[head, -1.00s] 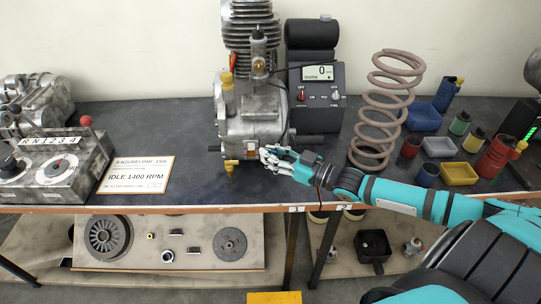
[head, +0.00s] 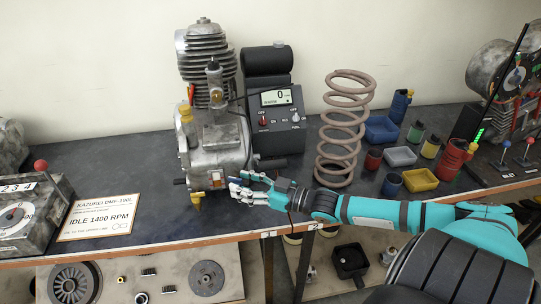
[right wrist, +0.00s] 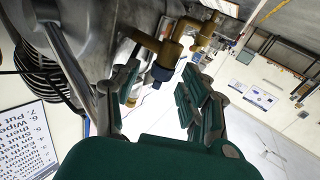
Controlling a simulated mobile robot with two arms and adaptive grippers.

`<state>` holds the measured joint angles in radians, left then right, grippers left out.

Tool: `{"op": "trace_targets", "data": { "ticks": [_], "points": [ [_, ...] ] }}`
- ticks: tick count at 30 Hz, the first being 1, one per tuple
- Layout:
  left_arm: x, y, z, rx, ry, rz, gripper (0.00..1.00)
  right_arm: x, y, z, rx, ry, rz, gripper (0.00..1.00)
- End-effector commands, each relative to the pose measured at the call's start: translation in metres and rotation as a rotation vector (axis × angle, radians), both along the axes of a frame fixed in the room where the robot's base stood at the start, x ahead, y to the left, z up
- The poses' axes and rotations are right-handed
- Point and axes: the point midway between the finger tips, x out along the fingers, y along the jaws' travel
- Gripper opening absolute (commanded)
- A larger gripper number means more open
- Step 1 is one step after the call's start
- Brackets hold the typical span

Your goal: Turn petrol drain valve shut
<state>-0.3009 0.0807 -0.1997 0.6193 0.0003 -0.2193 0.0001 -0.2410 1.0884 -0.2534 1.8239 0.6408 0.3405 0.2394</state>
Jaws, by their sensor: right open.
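The engine (head: 218,140) stands on the dark bench in the head view. A small brass valve fitting (head: 197,200) sticks out low on its front, near the bench edge. In the right wrist view, brass pipework (right wrist: 167,48) comes off the grey engine casing, with a dark blue end piece (right wrist: 162,73). My right gripper (head: 234,191) is open, just right of the fitting in the head view. In the wrist view its teal-padded fingers (right wrist: 160,98) stand apart below the blue end in the picture, with nothing between the pads. I cannot tell whether the valve is open. My left gripper is not in view.
A meter box (head: 277,118) showing 0 stands right of the engine, and a large coil spring (head: 345,130) stands further right. Several coloured cups and trays (head: 400,157) lie beyond it. A sign (head: 98,217) lies left of the engine. My right arm spans the bench's front edge.

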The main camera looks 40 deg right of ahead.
Motion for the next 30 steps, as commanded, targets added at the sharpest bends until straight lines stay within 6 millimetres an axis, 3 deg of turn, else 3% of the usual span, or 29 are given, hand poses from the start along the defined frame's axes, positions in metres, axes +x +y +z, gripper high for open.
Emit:
{"op": "trace_targets", "data": {
  "ticks": [18,30],
  "points": [
    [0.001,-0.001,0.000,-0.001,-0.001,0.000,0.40,-0.074,-0.037,-0.001,-0.002,0.005,0.001,0.45],
    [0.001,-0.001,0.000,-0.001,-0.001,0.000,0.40,-0.091,-0.046,0.000,-0.002,0.001,0.000,0.45]
  ]
}}
